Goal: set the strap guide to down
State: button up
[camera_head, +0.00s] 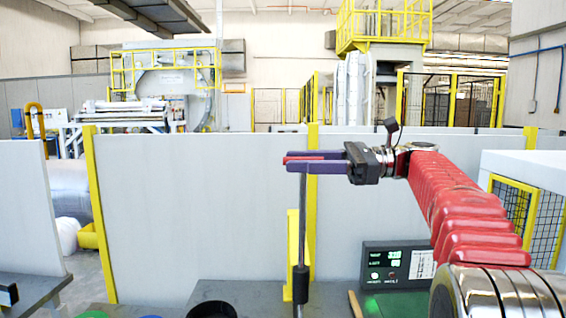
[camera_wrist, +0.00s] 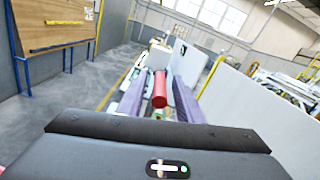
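I take the strap guide's lever to be the thin dark upright rod (camera_head: 302,215) with a black collar low on it and a red grip (camera_head: 301,159) at its top. In the head view the red grip lies between the purple fingers of my gripper (camera_head: 305,161), and the near finger hides part of it. The wrist view also shows the red grip (camera_wrist: 160,90) between the two fingers (camera_wrist: 160,97), with narrow gaps beside it. My gripper looks open around the grip. The foot of the rod is cut off by the picture's lower edge.
A black control box (camera_head: 397,266) with a lit display and green lamp stands right of the rod. A yellow upright (camera_head: 293,245) stands just behind the rod. Grey panels (camera_head: 200,210) with yellow posts form a wall behind. A dark round container (camera_head: 212,310) sits at the bottom.

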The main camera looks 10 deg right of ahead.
aim_at(284, 161)
jog(key=shift+w+a, duration=0.2)
jog(key=shift+a, duration=0.7)
jog(key=shift+w+a, duration=0.15)
jog(key=shift+a, duration=0.75)
jog(key=shift+c, duration=0.4)
grip_shut()
